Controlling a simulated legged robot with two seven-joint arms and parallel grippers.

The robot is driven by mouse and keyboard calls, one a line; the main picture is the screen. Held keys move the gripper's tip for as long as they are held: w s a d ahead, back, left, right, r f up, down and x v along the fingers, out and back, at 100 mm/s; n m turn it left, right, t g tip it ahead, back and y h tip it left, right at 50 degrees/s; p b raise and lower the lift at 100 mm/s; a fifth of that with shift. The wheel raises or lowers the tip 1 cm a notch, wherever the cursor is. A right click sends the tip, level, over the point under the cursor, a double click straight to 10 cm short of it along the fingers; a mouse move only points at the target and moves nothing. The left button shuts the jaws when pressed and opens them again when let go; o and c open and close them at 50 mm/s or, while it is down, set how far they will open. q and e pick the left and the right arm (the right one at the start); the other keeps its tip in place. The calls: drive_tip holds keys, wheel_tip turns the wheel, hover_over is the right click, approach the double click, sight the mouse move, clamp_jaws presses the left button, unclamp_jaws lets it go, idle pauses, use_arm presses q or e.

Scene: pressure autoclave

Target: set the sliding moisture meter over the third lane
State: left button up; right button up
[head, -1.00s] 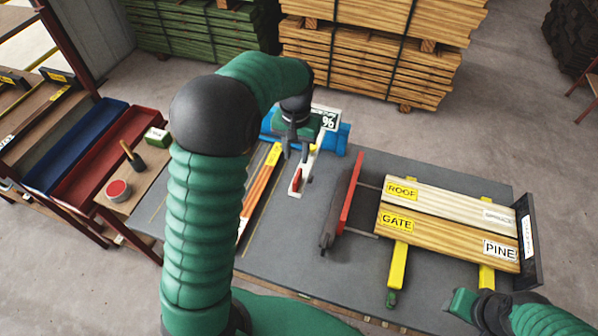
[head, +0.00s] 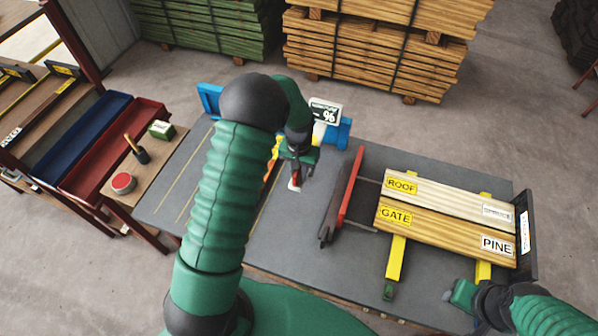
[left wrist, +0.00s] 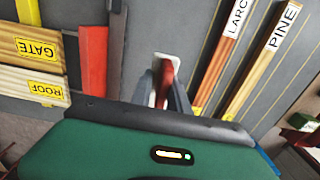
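The moisture meter has a white display marked "%" (head: 325,111) on a blue rail (head: 338,135) along the table's back edge. Its white arm reaches forward to a red handle (left wrist: 165,75), with the white end (head: 294,186) showing in the head view. My left gripper (head: 300,172) is at this handle, with one finger on each side of it in the left wrist view (left wrist: 163,88). I cannot tell whether the fingers press on it. Boards labelled LARCH (left wrist: 232,30) and PINE (left wrist: 268,58) lie in lanes; my left arm mostly hides them in the head view. My right gripper (head: 460,296) is at lower right, its opening unclear.
Yellow lines mark lanes on the grey table (head: 305,240). A red bar (head: 350,187) stands right of the handle, beside ROOF (head: 440,192) and GATE (head: 445,225) boards on yellow supports. A side shelf at left holds a brush (head: 137,150) and a red tin (head: 123,183).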

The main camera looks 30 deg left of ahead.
use_arm(q)
drive_tip(key=shift+c, duration=1.2)
clamp_jaws()
drive_tip(key=shift+s+a, duration=0.1)
drive_tip(key=shift+a, duration=0.3)
drive_tip(key=shift+d, duration=0.1)
use_arm(e)
drive_tip(key=shift+s+a+r, duration=0.1)
drive_tip(key=shift+a, duration=0.3)
use_arm(q)
drive_tip(key=shift+d, duration=0.15)
use_arm(e)
drive_tip(key=shift+d, duration=0.2)
